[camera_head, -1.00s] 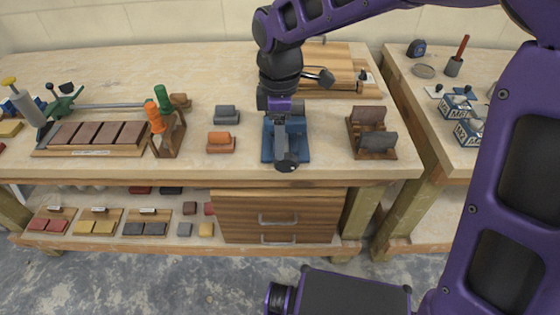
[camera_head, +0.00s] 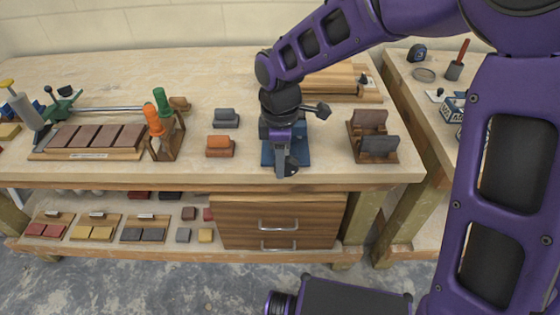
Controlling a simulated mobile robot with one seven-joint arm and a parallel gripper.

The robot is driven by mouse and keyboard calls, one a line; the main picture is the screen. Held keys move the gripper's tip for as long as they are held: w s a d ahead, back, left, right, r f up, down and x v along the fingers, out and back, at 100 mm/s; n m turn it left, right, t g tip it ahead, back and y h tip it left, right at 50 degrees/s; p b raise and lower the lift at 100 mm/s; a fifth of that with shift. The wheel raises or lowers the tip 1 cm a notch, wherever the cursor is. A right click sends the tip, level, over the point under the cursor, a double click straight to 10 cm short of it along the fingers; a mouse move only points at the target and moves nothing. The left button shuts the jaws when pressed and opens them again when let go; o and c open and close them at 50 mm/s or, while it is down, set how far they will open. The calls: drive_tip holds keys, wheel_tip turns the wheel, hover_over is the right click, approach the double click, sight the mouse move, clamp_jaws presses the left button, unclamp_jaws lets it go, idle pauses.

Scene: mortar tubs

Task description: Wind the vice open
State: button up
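The blue vice (camera_head: 302,152) stands near the front edge of the workbench, at the middle of the view. Its dark screw end (camera_head: 288,166) points toward the front. My gripper (camera_head: 279,152) is right over the vice, pointing down, and covers most of it. The dark wrist and purple arm come in from the upper right. The vice's jaws and any handle bar are mostly hidden. I cannot tell whether the fingers touch the vice or are closed on any part.
To the left are an orange block (camera_head: 220,146), a grey block (camera_head: 226,118) and a wooden rack (camera_head: 167,142) with orange and green handles. A wooden holder (camera_head: 374,135) with dark blocks is to the right. A wooden board (camera_head: 345,95) lies behind. The bench's front edge is close.

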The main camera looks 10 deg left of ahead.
clamp_jaws()
drive_tip(key=shift+a+h, duration=0.1)
drive_tip(key=shift+h, duration=0.3)
drive_tip(key=shift+s+a+f+t+h, duration=0.15)
drive_tip(key=shift+t+h, duration=0.15)
drive_tip(key=shift+h, duration=0.7)
drive_tip(key=shift+f+t+h+p, duration=0.2)
drive_tip(key=shift+t+h+p, duration=0.15)
drive_tip(key=shift+h, duration=0.85)
drive_tip(key=shift+f+t+h+p, duration=0.15)
drive_tip(key=shift+t+h+p, duration=0.2)
drive_tip(key=shift+h, duration=0.85)
drive_tip(key=o, duration=0.7)
unclamp_jaws()
